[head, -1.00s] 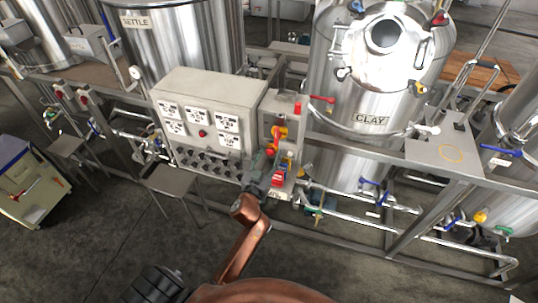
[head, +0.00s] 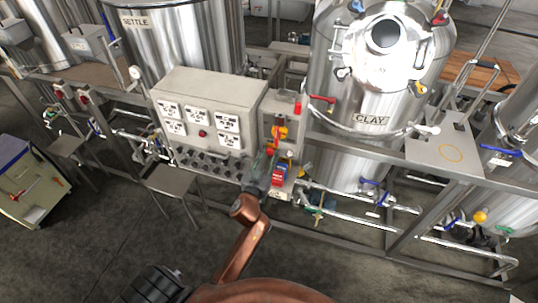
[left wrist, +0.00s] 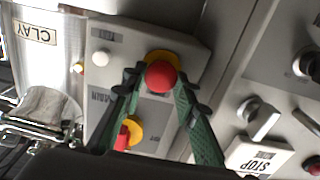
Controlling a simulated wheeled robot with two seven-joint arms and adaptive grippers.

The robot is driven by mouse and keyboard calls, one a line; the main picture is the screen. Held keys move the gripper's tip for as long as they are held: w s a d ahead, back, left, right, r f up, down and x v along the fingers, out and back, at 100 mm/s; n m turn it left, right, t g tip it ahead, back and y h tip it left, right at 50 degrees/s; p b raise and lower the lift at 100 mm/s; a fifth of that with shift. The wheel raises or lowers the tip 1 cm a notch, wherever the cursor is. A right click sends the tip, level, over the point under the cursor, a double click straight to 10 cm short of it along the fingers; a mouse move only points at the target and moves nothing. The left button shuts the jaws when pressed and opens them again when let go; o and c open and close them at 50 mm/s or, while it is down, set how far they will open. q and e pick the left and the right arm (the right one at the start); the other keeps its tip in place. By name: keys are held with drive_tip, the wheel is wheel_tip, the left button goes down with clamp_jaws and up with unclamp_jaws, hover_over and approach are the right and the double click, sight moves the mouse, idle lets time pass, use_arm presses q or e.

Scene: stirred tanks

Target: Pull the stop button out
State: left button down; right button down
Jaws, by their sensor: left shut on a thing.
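The stop button is a round red knob (left wrist: 161,76) on a yellow collar, on a grey box (left wrist: 103,90) in the left wrist view. My left gripper (left wrist: 160,80) has its two green fingers on either side of the knob, and it is shut on it. A red handle on a yellow disc (left wrist: 124,136), by a MAIN label, sits beside the button. My right gripper is not in view.
A white button (left wrist: 100,58) is on the same box. Black knobs (left wrist: 258,114) are on the neighbouring panel. In the head view the large control cabinet (head: 208,95) stands left of the narrow box, and the CLAY tank (head: 345,135) stands right. A grey stool (head: 170,180) is below the cabinet.

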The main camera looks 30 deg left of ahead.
use_arm(q)
drive_tip(key=shift+s+d+p, duration=0.15)
drive_tip(key=shift+s+p, duration=0.2)
drive_tip(key=shift+s, duration=0.1)
drive_tip(key=c, duration=1.9)
unclamp_jaws()
drive_tip(key=o, duration=0.3)
drive_tip(key=shift+s, duration=0.1)
drive_tip(key=shift+o, duration=0.3)
drive_tip(key=v, duration=1.2)
